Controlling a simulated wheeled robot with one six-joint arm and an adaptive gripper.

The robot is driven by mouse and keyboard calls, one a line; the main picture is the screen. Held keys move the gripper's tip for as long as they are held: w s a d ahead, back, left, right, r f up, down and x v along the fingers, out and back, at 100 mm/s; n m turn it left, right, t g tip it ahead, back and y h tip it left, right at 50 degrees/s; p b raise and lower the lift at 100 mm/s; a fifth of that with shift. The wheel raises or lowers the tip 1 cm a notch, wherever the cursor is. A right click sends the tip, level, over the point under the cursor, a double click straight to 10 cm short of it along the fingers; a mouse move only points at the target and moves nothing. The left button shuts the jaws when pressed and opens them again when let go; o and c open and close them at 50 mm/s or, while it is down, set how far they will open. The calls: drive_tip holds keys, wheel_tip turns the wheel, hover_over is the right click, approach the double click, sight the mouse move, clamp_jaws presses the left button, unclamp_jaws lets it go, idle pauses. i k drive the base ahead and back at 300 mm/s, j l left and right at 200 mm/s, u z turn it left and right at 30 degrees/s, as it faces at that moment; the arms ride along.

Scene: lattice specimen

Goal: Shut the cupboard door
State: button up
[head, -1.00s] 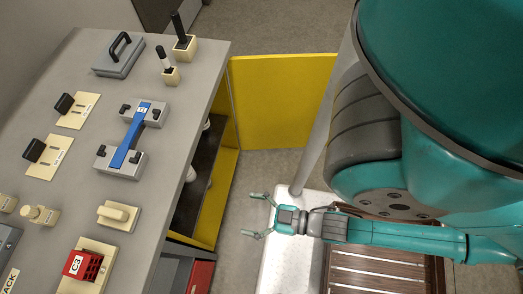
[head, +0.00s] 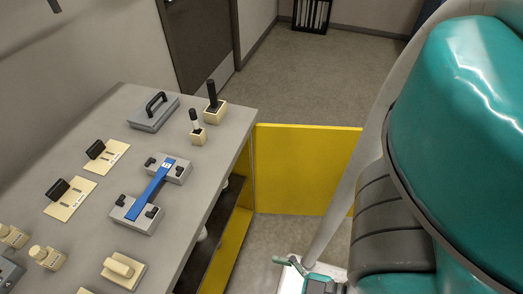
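The yellow cupboard door (head: 300,170) stands wide open in the head view, swung out to the right from the far end of the cupboard under the grey bench. The yellow-framed cupboard (head: 229,246) shows a dark inside with pale objects partly in view. My gripper (head: 283,270) is at the bottom edge of the head view, nearer than the door and apart from it. Only one finger and part of its body show; the rest is cut off, so its opening cannot be seen.
The grey bench top (head: 105,170) carries a blue-handled block (head: 152,190), several switches, a grey lidded box (head: 154,112) and two black-handled levers. Open floor (head: 310,85) lies beyond the door. A dark room door (head: 200,45) and a black rack (head: 311,15) are at the back.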

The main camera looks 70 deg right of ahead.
sight(299, 169)
drive_tip(key=k, duration=0.7)
drive_tip(key=k+z, duration=0.35)
drive_tip(key=k+l+z, duration=0.1)
drive_tip(key=z, duration=0.25)
drive_tip(key=k+l+z, duration=0.2)
drive_tip(key=z, duration=0.9)
